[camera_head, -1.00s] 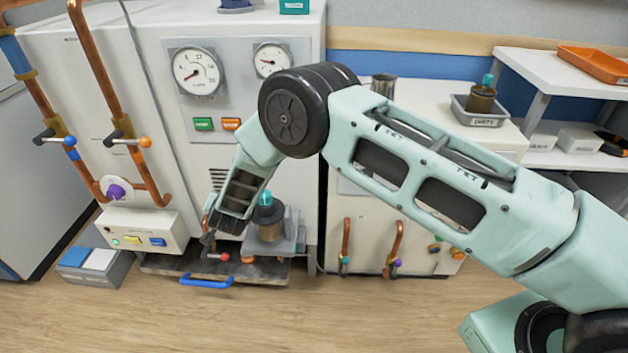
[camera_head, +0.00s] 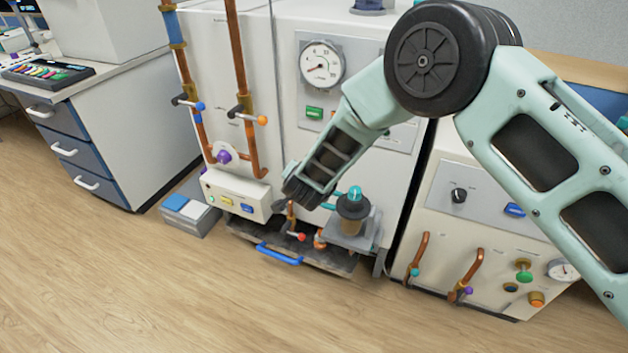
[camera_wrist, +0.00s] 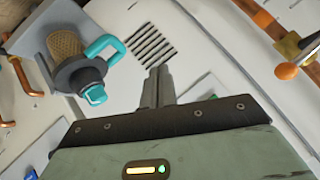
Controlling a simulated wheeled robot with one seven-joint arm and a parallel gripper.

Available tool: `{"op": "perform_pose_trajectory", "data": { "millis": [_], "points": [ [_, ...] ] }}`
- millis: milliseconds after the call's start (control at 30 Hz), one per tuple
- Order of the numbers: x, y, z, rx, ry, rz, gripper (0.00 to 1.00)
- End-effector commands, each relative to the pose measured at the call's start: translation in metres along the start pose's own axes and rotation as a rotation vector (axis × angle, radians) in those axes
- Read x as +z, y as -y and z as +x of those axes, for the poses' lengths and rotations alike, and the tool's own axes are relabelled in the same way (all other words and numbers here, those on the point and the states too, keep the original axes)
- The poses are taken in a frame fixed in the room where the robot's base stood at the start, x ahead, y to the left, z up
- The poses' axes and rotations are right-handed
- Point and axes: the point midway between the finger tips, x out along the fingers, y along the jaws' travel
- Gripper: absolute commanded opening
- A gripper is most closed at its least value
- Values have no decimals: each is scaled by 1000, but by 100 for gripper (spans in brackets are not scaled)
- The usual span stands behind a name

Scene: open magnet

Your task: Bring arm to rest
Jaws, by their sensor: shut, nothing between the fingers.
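My gripper (camera_head: 287,207) is in front of the white cabinet (camera_head: 262,110), left of a small black vessel with a teal cap (camera_head: 352,202) that stands on a grey ledge. In the wrist view the two fingers of my gripper (camera_wrist: 158,72) are pressed together with nothing between them, pointing toward a slotted vent (camera_wrist: 153,46) on the white panel. The teal-capped vessel (camera_wrist: 82,75) is to the left of the fingers there, apart from them. My arm reaches across from the right side of the head view, bent at a large black joint.
Copper pipes with valve handles (camera_head: 243,90) run down the cabinet's left part. A control box with buttons (camera_head: 236,197) sits low beside them. A blue handle (camera_head: 279,254) juts out near the floor. A desk with drawers (camera_head: 85,150) stands at left. The wooden floor in front is clear.

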Motion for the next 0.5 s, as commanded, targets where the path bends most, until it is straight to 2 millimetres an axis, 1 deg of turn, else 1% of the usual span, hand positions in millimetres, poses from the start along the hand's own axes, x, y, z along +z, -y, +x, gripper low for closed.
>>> {"op": "perform_pose_trajectory", "data": {
  "millis": [33,100,300,367,467,500],
  "points": [
    [0,3,-6,-1,0,-1,0],
    [1,5,-11,-1,1,-1,0],
    [2,7,-15,-1,2,-1,0],
    [0,11,-20,-10,15,-7,0],
    [-6,24,-39,-48,76,-35,0],
    [-8,32,-51,-72,114,-55,0]
  ]
}}
